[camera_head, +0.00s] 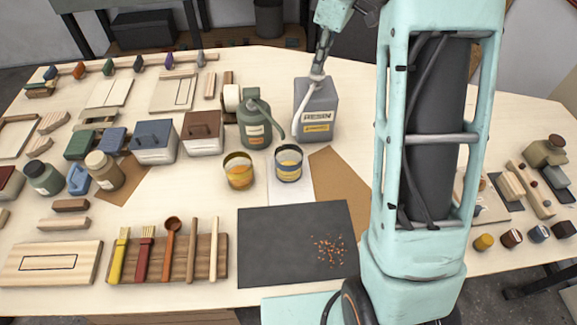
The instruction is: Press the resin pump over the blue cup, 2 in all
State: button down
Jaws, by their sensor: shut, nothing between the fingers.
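The resin pump is a grey jug (318,112) with a "RESIN" label, standing upright at the back middle. Its pale spout (297,112) curves down on its left side. The blue cup (288,164), a clear cup with a blue-grey band and yellow lower part, stands on a white sheet in front of the jug, a little left of it. My gripper (320,68) is shut and empty, pointing down at the pump's top. I cannot tell whether it touches the pump head. Parts of the gripper and pump head merge in this view.
A green pump jug (256,122) stands left of the resin, its spout near the cups. A yellow-banded cup (239,171) stands beside the blue cup. A dark mat (270,245) with orange bits lies in front. Boxes and tools fill the left. My arm hides the right middle.

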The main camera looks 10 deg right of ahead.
jog(key=shift+f, duration=0.45)
jog(key=shift+s, duration=0.1)
jog(key=shift+r, duration=0.1)
jog(key=shift+a+p+v, duration=0.15)
jog(key=shift+p+v, duration=0.4)
jog(key=shift+v, duration=0.2)
jog(key=shift+a+p+v, duration=0.1)
jog(key=shift+p+v, duration=0.4)
jog(key=shift+v, duration=0.2)
jog(key=shift+w, duration=0.25)
jog(key=shift+s+f+b, duration=0.1)
jog(key=shift+f+b, duration=1)
jog(key=shift+f, duration=0.35)
jog(key=shift+a+p+v, duration=0.15)
jog(key=shift+p+v, duration=0.45)
jog(key=shift+v, duration=0.15)
jog(key=shift+a+p+v, duration=0.1)
jog(key=shift+p+v, duration=0.45)
jog(key=shift+v, duration=0.25)
jog(key=shift+w, duration=0.25)
